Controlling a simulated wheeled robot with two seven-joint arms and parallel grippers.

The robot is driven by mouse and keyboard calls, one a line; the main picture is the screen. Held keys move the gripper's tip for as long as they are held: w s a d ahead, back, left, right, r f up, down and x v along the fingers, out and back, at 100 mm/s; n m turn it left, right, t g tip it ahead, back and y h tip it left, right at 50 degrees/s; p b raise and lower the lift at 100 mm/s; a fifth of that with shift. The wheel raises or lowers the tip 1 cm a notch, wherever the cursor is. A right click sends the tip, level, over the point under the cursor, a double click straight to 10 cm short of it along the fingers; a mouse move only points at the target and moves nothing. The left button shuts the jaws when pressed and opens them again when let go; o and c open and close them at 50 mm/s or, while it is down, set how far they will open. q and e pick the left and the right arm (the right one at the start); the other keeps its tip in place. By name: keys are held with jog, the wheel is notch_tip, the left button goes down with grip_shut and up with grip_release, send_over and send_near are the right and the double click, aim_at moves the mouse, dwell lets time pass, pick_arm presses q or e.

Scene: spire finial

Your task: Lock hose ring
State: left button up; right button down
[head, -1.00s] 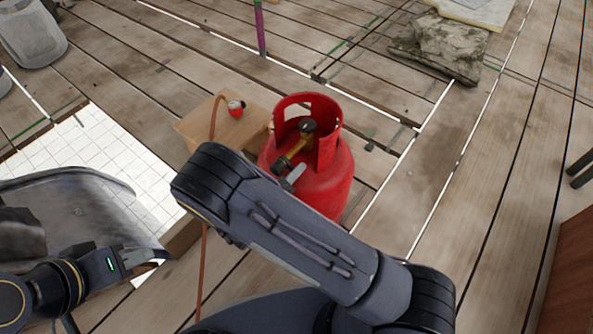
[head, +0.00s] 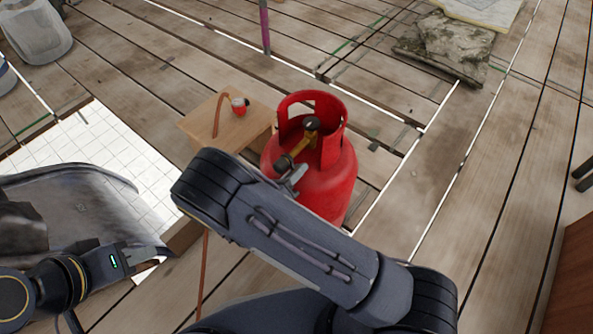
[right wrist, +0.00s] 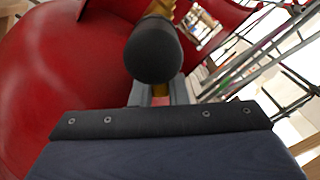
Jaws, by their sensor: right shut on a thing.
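A red gas cylinder (head: 335,185) stands upright on the planks, with a brass valve (head: 300,147) inside its collar. A dark round fitting, apparently the hose ring (head: 284,163), sits at the valve's near end. It shows large in the right wrist view (right wrist: 153,50). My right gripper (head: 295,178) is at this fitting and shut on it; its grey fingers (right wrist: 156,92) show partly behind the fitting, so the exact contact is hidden. My left gripper (head: 150,256) is low at the left, away from the cylinder; its fingers are too unclear to read.
A wooden box (head: 205,122) stands left of the cylinder. An orange hose (head: 216,115) and a red-and-white piece (head: 239,106) are on it. A stone block (head: 445,45) is at the back right; planks right of the cylinder are clear.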

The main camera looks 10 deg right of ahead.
jog(key=c, duration=1.4)
grip_release()
jog(key=shift+a+f, duration=0.1)
